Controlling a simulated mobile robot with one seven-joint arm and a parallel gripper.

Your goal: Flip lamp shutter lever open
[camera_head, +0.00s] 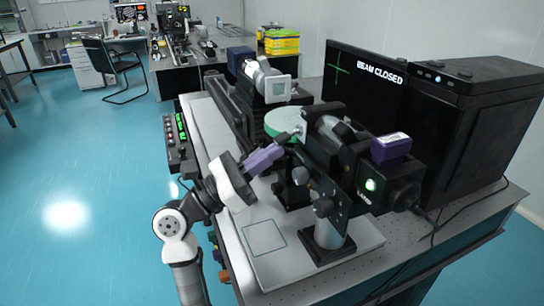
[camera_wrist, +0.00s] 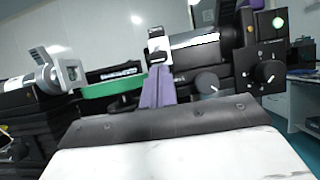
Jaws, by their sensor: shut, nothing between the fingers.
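The lamp housing (camera_head: 404,184) is a black box with a glowing green light, a lamp label and a purple block on top. A dark assembly with a silver cylinder (camera_wrist: 195,41) joins it. A small pale and black lever-like part (camera_wrist: 158,44) stands at the cylinder's left end in the wrist view; I cannot tell for sure that it is the shutter lever. My gripper (camera_head: 278,149) has purple fingers, shut and empty, pointing at this assembly. In the wrist view the fingertips (camera_wrist: 159,68) are just below that part; contact is unclear. The monitor (camera_head: 360,85) reads "BEAM CLOSED".
A green disc (camera_head: 286,122) sits left of the lamp assembly, near a square-ended holder (camera_head: 278,89). Dark knobs (camera_head: 323,206) stick out in front. The white base plate (camera_head: 281,257) has a bare marked square. A black cabinet (camera_head: 475,125) stands behind right.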

